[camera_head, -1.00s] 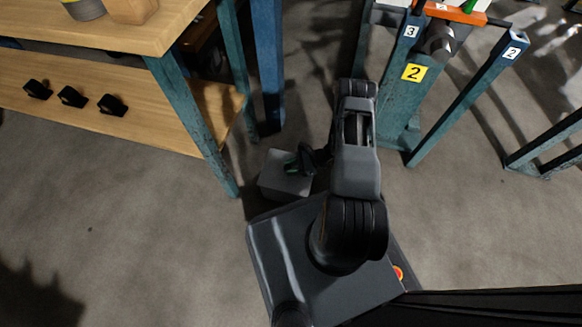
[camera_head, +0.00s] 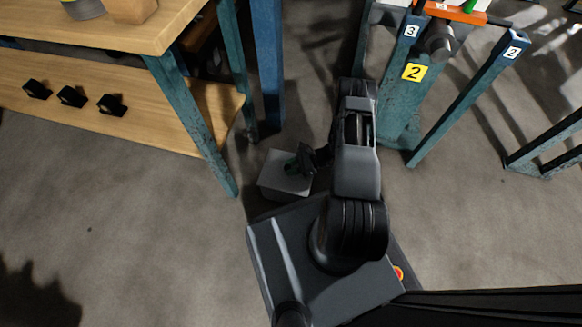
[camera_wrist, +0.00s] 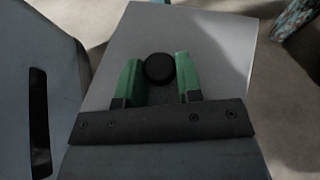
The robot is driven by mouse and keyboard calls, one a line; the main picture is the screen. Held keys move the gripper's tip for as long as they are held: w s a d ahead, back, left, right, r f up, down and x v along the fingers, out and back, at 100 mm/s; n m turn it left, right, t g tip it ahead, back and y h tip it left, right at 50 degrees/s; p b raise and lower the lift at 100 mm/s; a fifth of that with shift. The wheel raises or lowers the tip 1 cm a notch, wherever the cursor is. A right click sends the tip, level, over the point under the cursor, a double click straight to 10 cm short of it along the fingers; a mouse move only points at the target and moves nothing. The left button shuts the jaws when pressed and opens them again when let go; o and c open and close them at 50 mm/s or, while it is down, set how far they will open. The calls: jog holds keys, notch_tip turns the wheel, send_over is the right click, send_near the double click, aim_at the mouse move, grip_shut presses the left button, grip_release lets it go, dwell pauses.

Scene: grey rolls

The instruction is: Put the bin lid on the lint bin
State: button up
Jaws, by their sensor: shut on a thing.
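The bin lid (camera_wrist: 218,62) is a flat, light grey plate with a round black knob (camera_wrist: 159,67) on top. In the wrist view, my gripper (camera_wrist: 157,70) has its two green fingers shut on the knob, one on each side. In the head view, the lid (camera_head: 272,176) shows as a pale block low beside my base, with my gripper (camera_head: 294,168) over its right part. The lint bin cannot be made out apart from the lid. I cannot tell whether the lid rests on anything.
A wooden workbench (camera_head: 120,30) with blue-green legs and a lower shelf (camera_head: 60,115) stands at the left; one leg is close to the lid. Several black pieces lie on the shelf. A blue-green rack (camera_head: 400,110) with numbered labels stands at the upper right. Open floor lies at lower left.

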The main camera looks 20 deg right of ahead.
jog(key=shift+f+b, duration=0.45)
dwell(0.5)
jog(key=o, duration=1.1)
jog(key=p+v, duration=0.4)
jog(key=v, duration=0.9)
jog(key=shift+s+d+r, duration=0.1)
jog(key=shift+d+r, duration=0.1)
jog(key=shift+d, duration=0.15)
